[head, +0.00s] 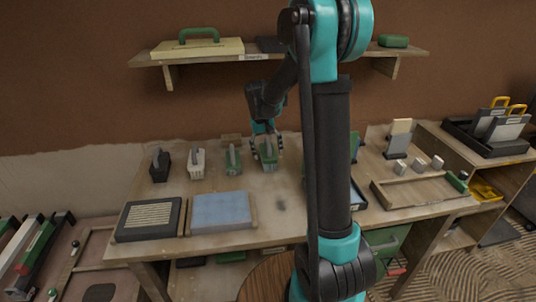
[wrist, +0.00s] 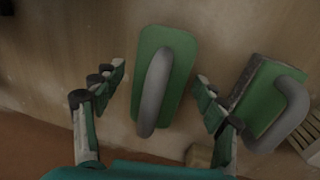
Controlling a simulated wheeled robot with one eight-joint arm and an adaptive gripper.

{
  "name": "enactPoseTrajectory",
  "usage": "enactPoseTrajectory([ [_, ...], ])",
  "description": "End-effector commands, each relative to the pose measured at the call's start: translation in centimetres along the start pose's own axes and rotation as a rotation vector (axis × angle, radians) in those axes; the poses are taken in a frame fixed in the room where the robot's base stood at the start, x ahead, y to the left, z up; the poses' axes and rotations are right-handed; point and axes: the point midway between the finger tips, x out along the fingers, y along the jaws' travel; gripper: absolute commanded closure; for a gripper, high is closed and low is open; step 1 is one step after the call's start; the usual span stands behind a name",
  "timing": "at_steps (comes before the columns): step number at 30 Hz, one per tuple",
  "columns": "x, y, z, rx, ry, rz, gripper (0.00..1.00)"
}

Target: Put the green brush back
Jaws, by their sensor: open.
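A green tool (head: 269,152) with a grey handle stands on the bench below my gripper (head: 266,132). In the wrist view this green tool (wrist: 176,75) lies between the open fingers of my gripper (wrist: 160,95), with a gap on each side. A second green tool (head: 234,159) with a grey handle stands just left of it; in the wrist view it is at the right (wrist: 262,98), with a dark grey edge. I cannot tell for certain which of the two is the brush. Nothing is held.
A white tool (head: 197,163) and a black one (head: 160,166) continue the row leftward. A blue panel (head: 222,211) and a dark tray (head: 149,219) lie in front. A wooden tray (head: 418,186) and pale blocks (head: 420,164) are right. The shelf (head: 290,56) overhangs behind.

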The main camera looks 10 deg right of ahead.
Motion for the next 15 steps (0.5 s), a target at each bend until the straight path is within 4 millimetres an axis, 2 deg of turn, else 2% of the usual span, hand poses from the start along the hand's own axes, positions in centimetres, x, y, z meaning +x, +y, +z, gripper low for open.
enactPoseTrajectory([
  [9,-6.4,0.0,0.0,-0.001,0.0,0.0,0.28],
  [15,-9.5,0.0,0.0,-0.001,0.0,0.0,0.28],
])
